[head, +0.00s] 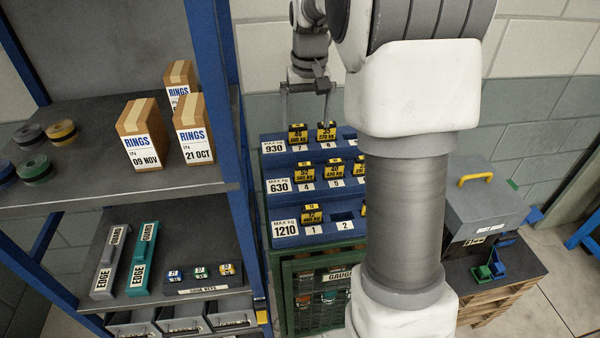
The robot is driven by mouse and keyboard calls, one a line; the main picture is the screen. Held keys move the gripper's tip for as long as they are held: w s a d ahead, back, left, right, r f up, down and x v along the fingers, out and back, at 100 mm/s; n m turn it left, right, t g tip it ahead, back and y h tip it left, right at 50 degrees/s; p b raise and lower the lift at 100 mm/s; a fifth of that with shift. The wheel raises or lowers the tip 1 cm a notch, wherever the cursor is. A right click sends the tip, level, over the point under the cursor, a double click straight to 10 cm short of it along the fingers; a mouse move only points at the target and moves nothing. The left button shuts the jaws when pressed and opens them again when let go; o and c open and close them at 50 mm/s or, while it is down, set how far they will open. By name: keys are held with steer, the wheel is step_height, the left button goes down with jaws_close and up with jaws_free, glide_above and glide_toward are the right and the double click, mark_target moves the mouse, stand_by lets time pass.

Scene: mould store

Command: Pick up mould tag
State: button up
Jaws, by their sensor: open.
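Yellow-and-black mould tags stand in a blue stepped rack (285,201). The top step, labelled 930, holds a tag at slot 7 (298,134) and a tag at slot 8 (326,131). The middle step, labelled 630, holds a tag at slot 4 (306,173), a tag at slot 5 (334,171) and one partly hidden by my arm. The bottom step, labelled 1210, holds a tag at slot 1 (312,213); slot 2 shows no tag. My gripper (306,112) is open and empty, fingers down, around the top step in the picture; its exact height and depth are unclear.
A blue-framed shelf (225,110) on the left holds RINGS boxes (142,134), edge guards (142,258) and small coloured tags. A green cabinet (290,290) stands under the rack. A grey case (480,205) sits on the right. My arm hides the rack's right side.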

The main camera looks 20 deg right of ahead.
glide_above(304, 164)
step_height(304, 164, down, 9)
steer(key=shift+d+f+p, duration=0.1)
steer(key=shift+f+p, duration=0.05)
steer(key=shift+p, duration=0.15)
steer(key=shift+f+p, duration=0.55)
steer(key=shift+f, duration=2.2)
steer(key=c, duration=1.4)
